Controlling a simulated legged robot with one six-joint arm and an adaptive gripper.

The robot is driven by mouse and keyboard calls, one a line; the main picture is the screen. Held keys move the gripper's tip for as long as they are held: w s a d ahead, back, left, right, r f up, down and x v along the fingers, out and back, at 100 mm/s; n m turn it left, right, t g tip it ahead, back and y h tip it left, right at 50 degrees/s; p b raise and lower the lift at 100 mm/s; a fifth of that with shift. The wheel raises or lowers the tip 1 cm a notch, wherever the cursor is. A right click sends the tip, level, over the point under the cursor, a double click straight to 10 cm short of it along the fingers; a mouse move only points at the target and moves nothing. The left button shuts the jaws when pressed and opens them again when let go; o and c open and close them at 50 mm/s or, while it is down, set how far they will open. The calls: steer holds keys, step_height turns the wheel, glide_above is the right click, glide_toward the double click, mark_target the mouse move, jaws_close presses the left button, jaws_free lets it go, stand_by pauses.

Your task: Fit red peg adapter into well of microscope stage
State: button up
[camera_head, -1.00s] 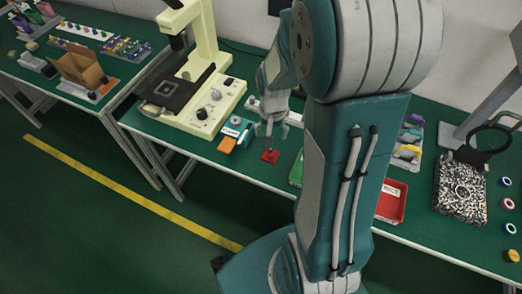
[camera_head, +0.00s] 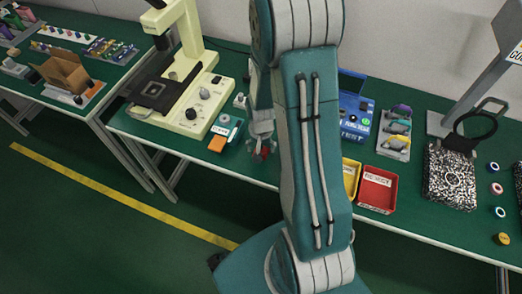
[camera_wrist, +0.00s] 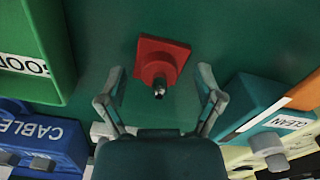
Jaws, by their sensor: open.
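The red peg adapter (camera_wrist: 174,52) is a red square base with a dark metal peg. It rests on the green bench top and shows as a small red patch in the head view (camera_head: 264,152). My gripper (camera_wrist: 160,74) is open, with its two fingers spread left and right of the adapter's near side; I cannot tell whether they touch it. In the head view my gripper (camera_head: 262,142) partly hides the adapter. The microscope stage (camera_head: 174,95) is a black plate on the cream microscope (camera_head: 196,118), left of my gripper. Its well looks like a dark square in the middle.
A teal-and-orange block labelled CLEAN (camera_wrist: 262,103) stands close right of my gripper in the wrist view. A green GOOD bin (camera_wrist: 42,75) and a blue CABLE box (camera_wrist: 62,140) stand left. A red reject bin (camera_head: 377,190) is farther right in the head view.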

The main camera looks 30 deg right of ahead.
steer(key=shift+f, duration=0.15)
jaws_close()
stand_by(0.4)
